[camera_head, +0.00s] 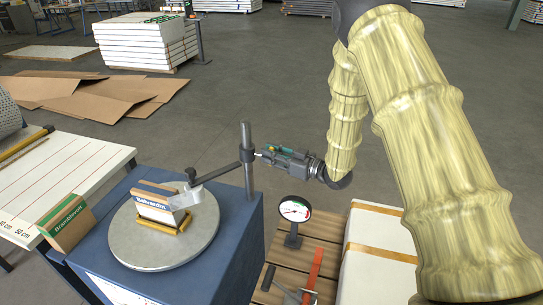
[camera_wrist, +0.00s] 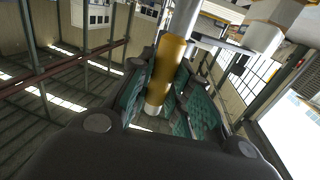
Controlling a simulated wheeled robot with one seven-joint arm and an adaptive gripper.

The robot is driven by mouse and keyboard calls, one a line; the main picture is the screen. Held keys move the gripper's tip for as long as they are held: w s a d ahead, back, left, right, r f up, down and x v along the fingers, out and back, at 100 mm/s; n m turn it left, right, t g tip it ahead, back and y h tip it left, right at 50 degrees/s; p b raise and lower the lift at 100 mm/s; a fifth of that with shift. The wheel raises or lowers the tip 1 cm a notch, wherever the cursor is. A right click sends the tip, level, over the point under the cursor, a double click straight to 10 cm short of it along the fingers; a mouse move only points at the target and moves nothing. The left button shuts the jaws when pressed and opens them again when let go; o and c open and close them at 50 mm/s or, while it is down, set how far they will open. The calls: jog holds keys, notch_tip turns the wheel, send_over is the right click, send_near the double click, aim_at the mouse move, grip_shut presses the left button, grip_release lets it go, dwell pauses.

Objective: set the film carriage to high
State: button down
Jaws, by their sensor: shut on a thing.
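A dark collar (camera_head: 247,155) sits part-way up a grey upright post (camera_head: 249,181) on a blue machine. A thin dark bar (camera_head: 222,170) runs left from the collar to a small fitting above the turntable (camera_head: 135,246); I take collar and bar to be the film carriage. My gripper (camera_head: 263,154) comes from the right and is level with the collar. In the wrist view its green-padded fingers (camera_wrist: 160,100) are shut on a brass-coloured cylinder (camera_wrist: 168,65) with a pale end. In the head view the gripper hides most of this grip.
A boxed load labelled Balvardin (camera_head: 160,208) stands on the turntable. A dial gauge (camera_head: 294,209), a red-handled tool (camera_head: 314,268) and a white strapped block (camera_head: 380,240) are at the lower right. A white board (camera_head: 60,165) lies left. Open floor lies behind the post.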

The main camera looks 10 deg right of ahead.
jog(key=c, duration=1.4)
grip_release()
jog(key=shift+w+d+r, duration=0.1)
jog(key=shift+w+r, duration=0.15)
jog(key=shift+r, duration=0.25)
jog(key=shift+o, duration=0.4)
jog(key=shift+f, duration=0.15)
jog(key=shift+s+f, duration=0.1)
jog(key=v, duration=1.2)
